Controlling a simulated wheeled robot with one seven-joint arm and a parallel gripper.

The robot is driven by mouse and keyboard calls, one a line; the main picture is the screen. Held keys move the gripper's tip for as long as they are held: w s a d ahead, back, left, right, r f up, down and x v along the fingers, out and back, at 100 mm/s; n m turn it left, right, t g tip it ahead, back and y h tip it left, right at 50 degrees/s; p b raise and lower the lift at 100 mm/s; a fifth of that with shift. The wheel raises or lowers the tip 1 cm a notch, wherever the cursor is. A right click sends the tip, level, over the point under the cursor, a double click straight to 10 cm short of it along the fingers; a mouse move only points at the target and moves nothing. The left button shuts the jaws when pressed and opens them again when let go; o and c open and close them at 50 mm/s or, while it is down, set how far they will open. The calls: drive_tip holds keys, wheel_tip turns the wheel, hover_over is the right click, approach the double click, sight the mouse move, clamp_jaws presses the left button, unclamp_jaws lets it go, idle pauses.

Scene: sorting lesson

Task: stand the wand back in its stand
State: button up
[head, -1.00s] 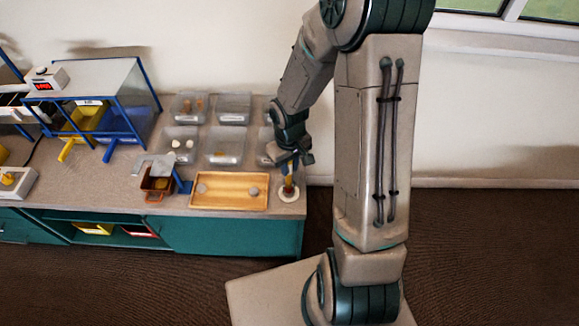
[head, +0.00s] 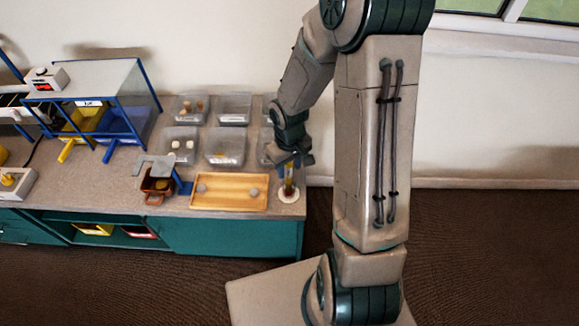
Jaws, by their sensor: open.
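The wand (head: 288,178) is a thin upright stick, yellowish at the top and brown lower down. It stands at the right end of the counter over the round white base of its stand (head: 289,196). My gripper (head: 294,160) is just above the wand's upper end, pointing down and open. The wand's top is partly covered by the gripper, and whether the fingers touch it is too small to tell.
A wooden tray (head: 229,205) with two round grey pieces lies just left of the stand. Clear bins (head: 224,158) stand behind it. A brown container (head: 154,183) under a grey bracket is further left. The counter's right edge is close to the stand.

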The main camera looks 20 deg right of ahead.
wheel_tip(320, 180, up, 10)
drive_tip(key=shift+r, duration=0.15)
drive_tip(key=shift+s+r, duration=0.15)
drive_tip(key=shift+r, duration=0.5)
drive_tip(key=s+r+m+t, duration=0.3)
drive_tip(key=s+r, duration=0.8)
drive_tip(key=s, duration=0.3)
drive_tip(key=shift+r+m, duration=0.3)
